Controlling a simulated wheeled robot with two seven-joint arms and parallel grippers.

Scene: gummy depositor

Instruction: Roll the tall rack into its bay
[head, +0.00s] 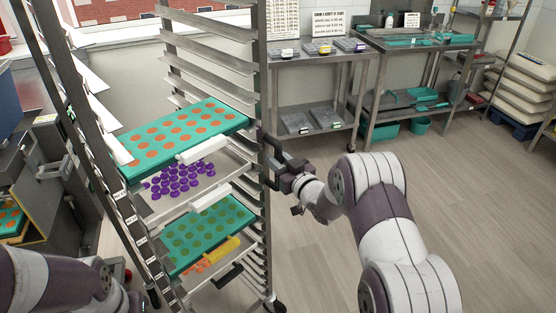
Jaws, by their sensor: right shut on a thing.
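The tall rack (263,225) is a metal frame on casters with many shelf rails and stands upright close in front of me. It holds a teal tray of orange gummies (243,122), a tray of purple gummies (228,163) and a teal tray of green gummies (247,232). My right gripper (279,173) is shut on a dark handle (268,150) at the rack's right post. My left gripper (124,294) is at the lower left by the rack's left post, partly hidden, and its jaws cannot be made out. I cannot tell which space is the bay.
A steel table (310,58) with trays and a second one (425,46) with teal items stand along the back wall. A machine (55,175) is at the left. Pale sacks (530,80) are stacked at the far right. The wooden floor (490,215) is clear at right.

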